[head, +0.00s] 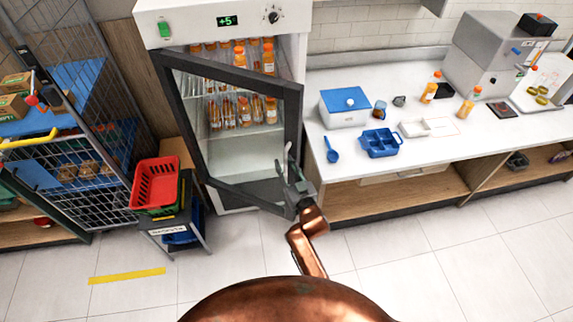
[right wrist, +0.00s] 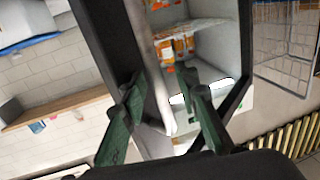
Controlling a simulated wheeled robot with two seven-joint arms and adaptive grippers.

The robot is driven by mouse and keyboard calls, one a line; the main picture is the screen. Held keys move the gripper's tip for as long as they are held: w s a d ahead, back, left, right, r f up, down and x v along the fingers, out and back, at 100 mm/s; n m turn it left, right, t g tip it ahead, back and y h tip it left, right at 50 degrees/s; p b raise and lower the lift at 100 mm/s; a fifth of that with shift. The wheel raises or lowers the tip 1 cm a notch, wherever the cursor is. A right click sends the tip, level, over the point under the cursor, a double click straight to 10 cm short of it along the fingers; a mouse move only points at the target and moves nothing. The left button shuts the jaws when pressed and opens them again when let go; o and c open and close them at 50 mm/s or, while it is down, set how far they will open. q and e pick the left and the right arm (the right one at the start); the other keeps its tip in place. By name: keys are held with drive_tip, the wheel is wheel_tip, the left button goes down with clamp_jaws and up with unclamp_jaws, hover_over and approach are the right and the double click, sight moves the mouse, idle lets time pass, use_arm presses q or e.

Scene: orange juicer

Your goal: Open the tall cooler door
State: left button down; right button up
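The tall cooler (head: 235,178) stands at centre left in the head view, white with a green +5 display on top. Its dark-framed glass door (head: 226,71) stands ajar, with its right edge swung out from the body. My right gripper (head: 291,176) is at the lower right edge of the door, by the pale bar handle. In the right wrist view, the handle (right wrist: 151,70) runs between the two green fingers (right wrist: 160,88), which are spread with gaps beside it. Contact with the handle cannot be told. My left gripper is out of view.
A red basket (head: 157,185) on a small stand is left of the cooler, near the door. A wire cage rack (head: 85,110) is further left. A white counter (head: 345,165) with a blue-lidded box (head: 345,106) is on the right. The floor in front is mostly clear.

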drive_tip(key=v, duration=1.2)
